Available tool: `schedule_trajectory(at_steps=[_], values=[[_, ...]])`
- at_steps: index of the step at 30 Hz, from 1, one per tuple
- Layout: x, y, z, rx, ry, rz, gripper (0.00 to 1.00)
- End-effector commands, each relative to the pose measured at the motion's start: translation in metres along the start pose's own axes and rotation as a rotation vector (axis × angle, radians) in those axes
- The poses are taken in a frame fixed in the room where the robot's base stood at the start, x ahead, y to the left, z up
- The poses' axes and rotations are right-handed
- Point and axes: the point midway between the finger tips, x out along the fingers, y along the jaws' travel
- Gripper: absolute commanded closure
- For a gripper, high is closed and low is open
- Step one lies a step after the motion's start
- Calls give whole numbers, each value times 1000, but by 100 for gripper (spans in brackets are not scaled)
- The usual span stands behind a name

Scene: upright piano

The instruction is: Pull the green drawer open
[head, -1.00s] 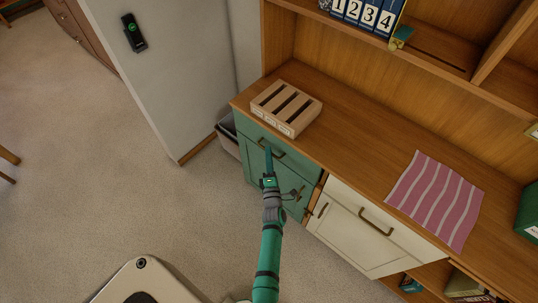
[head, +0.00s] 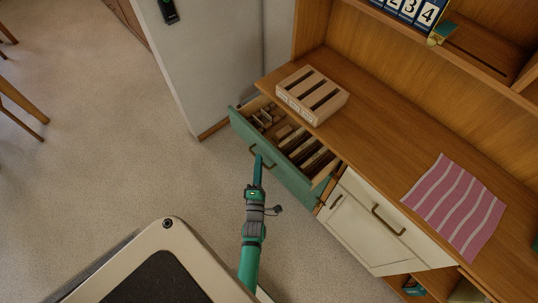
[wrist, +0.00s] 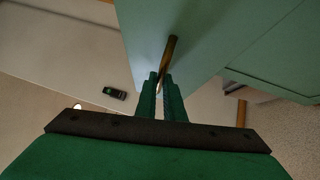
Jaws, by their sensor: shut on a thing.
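The green drawer (head: 272,160) stands well out from the cabinet in the head view, and its inside with dividers and several small items shows. Its brass handle (head: 263,157) is on the front face. My gripper (head: 258,166) is at this handle, with its fingers pointing up toward the drawer front. In the wrist view my gripper (wrist: 161,85) has its two green fingers shut on the brass handle (wrist: 170,52), with the green drawer front (wrist: 205,35) just beyond. The fingertips partly hide the handle.
A wooden slotted box (head: 312,95) and a striped pink cloth (head: 455,205) lie on the countertop (head: 380,150). A cream cabinet door (head: 365,225) is right of the drawer. A wall (head: 215,60) stands at the left. Carpet floor (head: 130,150) is clear to the left.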

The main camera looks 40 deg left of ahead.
Motion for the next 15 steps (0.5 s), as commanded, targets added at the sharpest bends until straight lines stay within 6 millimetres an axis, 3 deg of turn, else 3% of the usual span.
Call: schedule_trajectory(at_steps=[6,15], values=[[-27,6,-28,2,2,-2,100],[-49,13,-51,2,3,-1,100]])
